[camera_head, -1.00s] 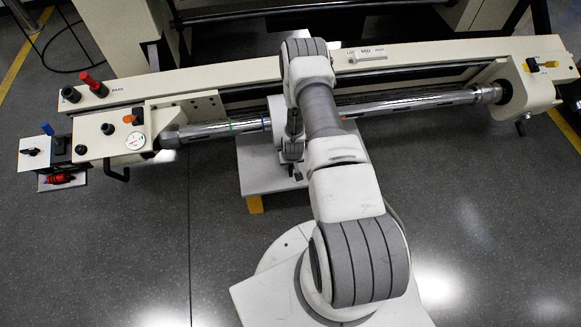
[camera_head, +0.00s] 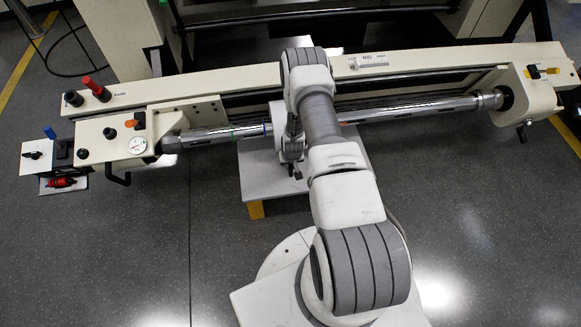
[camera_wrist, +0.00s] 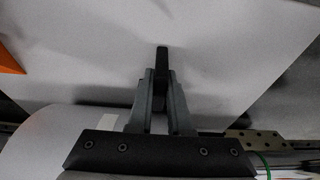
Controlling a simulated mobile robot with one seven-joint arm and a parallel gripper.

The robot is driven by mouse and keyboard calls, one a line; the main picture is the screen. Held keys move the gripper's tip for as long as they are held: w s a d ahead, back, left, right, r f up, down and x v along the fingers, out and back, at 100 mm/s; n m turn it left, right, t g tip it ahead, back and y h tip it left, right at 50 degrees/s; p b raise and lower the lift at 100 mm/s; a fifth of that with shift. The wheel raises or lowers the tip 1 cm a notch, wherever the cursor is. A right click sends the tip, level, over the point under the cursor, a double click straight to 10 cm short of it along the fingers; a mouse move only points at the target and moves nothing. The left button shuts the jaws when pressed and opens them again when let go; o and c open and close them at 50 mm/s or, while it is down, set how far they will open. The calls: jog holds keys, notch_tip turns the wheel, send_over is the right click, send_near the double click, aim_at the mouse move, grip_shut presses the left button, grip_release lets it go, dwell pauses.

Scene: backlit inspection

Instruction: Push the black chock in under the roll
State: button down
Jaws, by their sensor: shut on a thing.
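The black chock (camera_wrist: 162,62) stands up as a narrow dark bar between my gripper's fingertips (camera_wrist: 161,88) in the wrist view. My gripper is shut on it, over the pale platform. A white curved surface, which looks like the roll (camera_wrist: 45,145), lies at the lower left of the wrist view, to the left of the fingers. I cannot tell whether the chock touches it. In the head view my gripper (camera_head: 296,172) is small, low over the platform (camera_head: 268,180). There the chock is too small to make out, and my arm hides most of the roll.
A chrome shaft (camera_head: 410,108) runs across the cream machine frame (camera_head: 225,75). An orange piece (camera_wrist: 8,62) shows at the wrist view's left edge. The grey floor at the front left is clear.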

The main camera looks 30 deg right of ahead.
jog(key=shift+w+d, duration=0.25)
jog(key=shift+w, duration=0.65)
jog(key=c, duration=0.8)
grip_release()
jog(key=shift+o, duration=0.2)
jog(key=shift+s, duration=0.1)
jog(key=p+v, duration=0.6)
jog(key=v, duration=1.1)
jog(key=shift+r+p, duration=0.2)
jog(key=shift+p, duration=0.2)
